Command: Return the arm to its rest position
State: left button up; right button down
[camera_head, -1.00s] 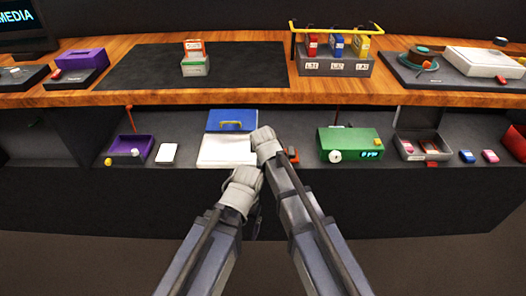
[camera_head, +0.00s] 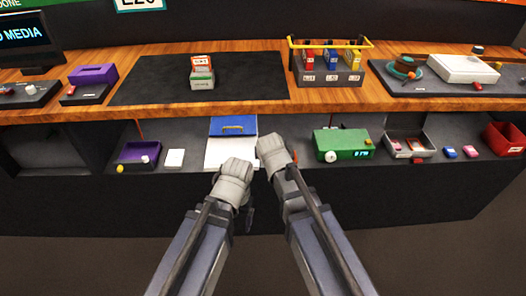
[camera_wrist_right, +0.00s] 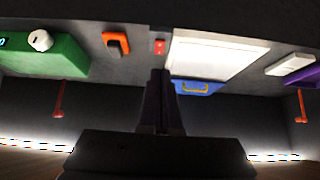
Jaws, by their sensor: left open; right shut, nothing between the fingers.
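My two arms reach up from the bottom of the head view, side by side. My left gripper (camera_head: 249,216) is a small dark shape beside the left wrist, below the front of the lower shelf; it is open and touches nothing that I can see. My right gripper's fingers are hidden behind its wrist in the head view. In the right wrist view my right gripper (camera_wrist_right: 162,75) shows as dark fingers shut together with nothing between them. It points at the shelf, between a red piece (camera_wrist_right: 160,47) and a white pad (camera_wrist_right: 215,52).
The lower shelf holds a green box (camera_head: 342,143), a blue panel (camera_head: 232,125), a purple tray (camera_head: 137,152) and a red bin (camera_head: 504,138). Above it is a wooden counter (camera_head: 270,107) with a caddy (camera_head: 330,77). Open floor lies at the lower right.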

dwell(0.4)
jog(key=s+r+n+g+p, duration=0.2)
jog(key=s+r+g+p, duration=0.2)
jog(key=s+r+p, duration=0.4)
jog(key=s+d+r+n+g+h+p, duration=0.1)
jog(key=s+r+g+p, duration=0.2)
jog(key=s+r+p, duration=0.5)
jog(key=s+p, duration=0.5)
jog(key=s, duration=0.1)
jog(key=shift+d+r+n+g, duration=0.2)
jog(key=shift+d+n+g, duration=0.05)
jog(key=shift+n+g, duration=0.15)
